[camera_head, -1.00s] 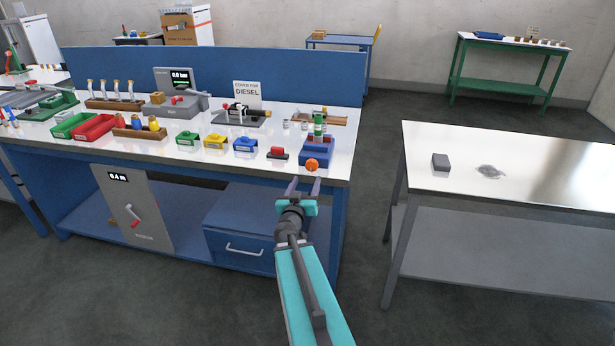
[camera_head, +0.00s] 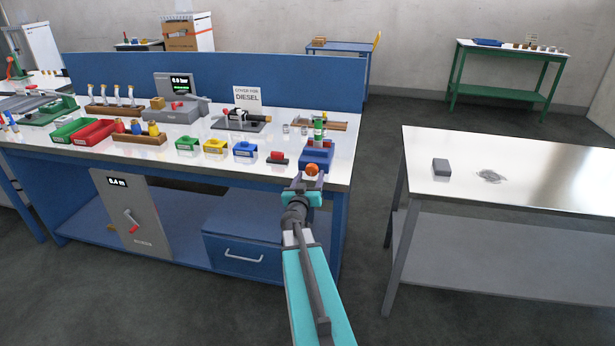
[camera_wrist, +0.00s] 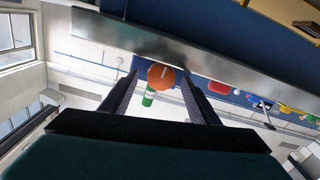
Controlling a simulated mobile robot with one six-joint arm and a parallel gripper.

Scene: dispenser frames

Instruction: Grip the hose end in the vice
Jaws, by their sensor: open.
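A blue vice (camera_head: 316,156) stands at the front right corner of the blue bench, with an orange round knob (camera_head: 312,169) on its near side. A green and white upright piece (camera_head: 319,131), perhaps the hose end, stands at the vice's jaws; I cannot tell how tightly it is held. My gripper (camera_head: 310,179) is open at the bench's front edge, its fingers at the knob. In the wrist view the knob (camera_wrist: 161,77) shows between the open fingertips, with the green piece (camera_wrist: 148,98) beyond it. I cannot tell whether the fingers touch the knob.
A separate metal table (camera_head: 540,175) is to the right, across a floor gap.

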